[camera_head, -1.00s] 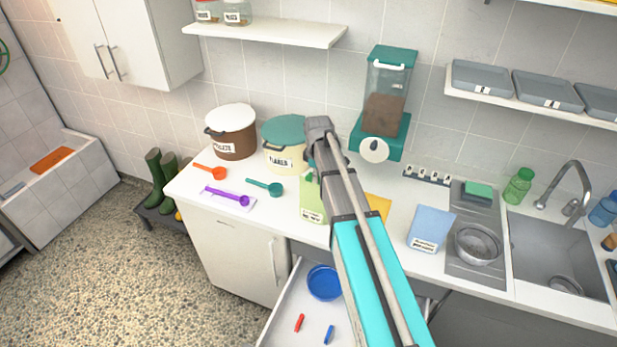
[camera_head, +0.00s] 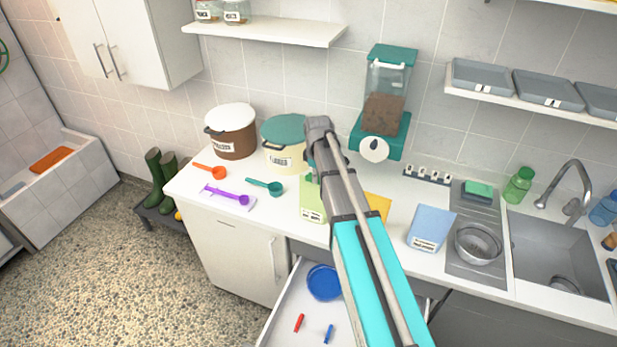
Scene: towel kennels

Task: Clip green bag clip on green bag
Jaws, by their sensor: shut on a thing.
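The green bag (camera_head: 311,203) stands on the white counter, left of my arm, with a label low on its front. My arm crosses in front of it and covers its right side. A red clip (camera_head: 299,323) and a blue clip (camera_head: 329,334) lie in the open drawer (camera_head: 285,318). I see no green bag clip. My gripper cannot be made out; the upper end of my arm is over the counter by the green bag and hides what is behind it.
A yellow bag (camera_head: 378,206) is partly behind my arm, and a blue bag (camera_head: 431,229) stands farther right. A teal scoop (camera_head: 268,187) and cream tub (camera_head: 284,155) are left of the green bag. A dispenser (camera_head: 385,110) is behind. The drawer holds a blue bowl (camera_head: 323,283).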

